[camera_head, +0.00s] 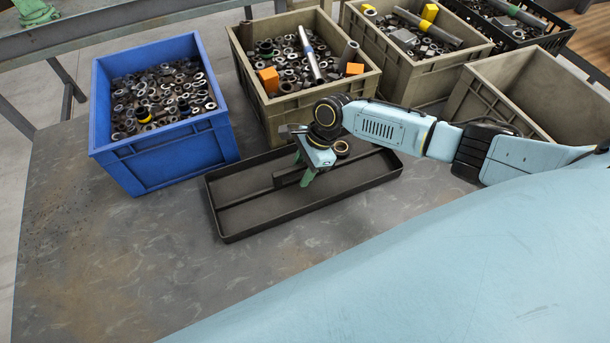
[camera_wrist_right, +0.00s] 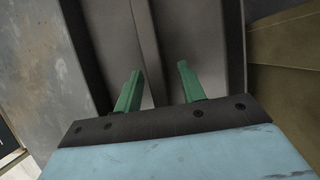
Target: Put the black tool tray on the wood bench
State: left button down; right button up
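The black tool tray (camera_head: 250,217) lies flat on a grey metal surface, in front of the blue crate and a tan crate. It is shallow and long, with a raised divider along its middle. My right gripper (camera_head: 307,178) points down over the middle of the tray. The right wrist view shows its green fingers (camera_wrist_right: 160,78) apart, with the tray's divider (camera_wrist_right: 147,45) running between them. I cannot tell whether they touch it. My arm hides part of the tray. My left gripper is not in view.
A blue crate (camera_head: 165,160) of metal parts stands behind the tray at left. Tan crates (camera_head: 330,105) stand behind and to the right; the nearest right one (camera_head: 480,95) looks empty. A brown wooden surface (camera_head: 592,42) shows at the top right. The grey surface (camera_head: 110,240) is clear at left.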

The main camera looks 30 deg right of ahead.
jog(key=shift+f+p, duration=0.25)
jog(key=shift+p, duration=0.05)
dwell(0.5)
grip_shut()
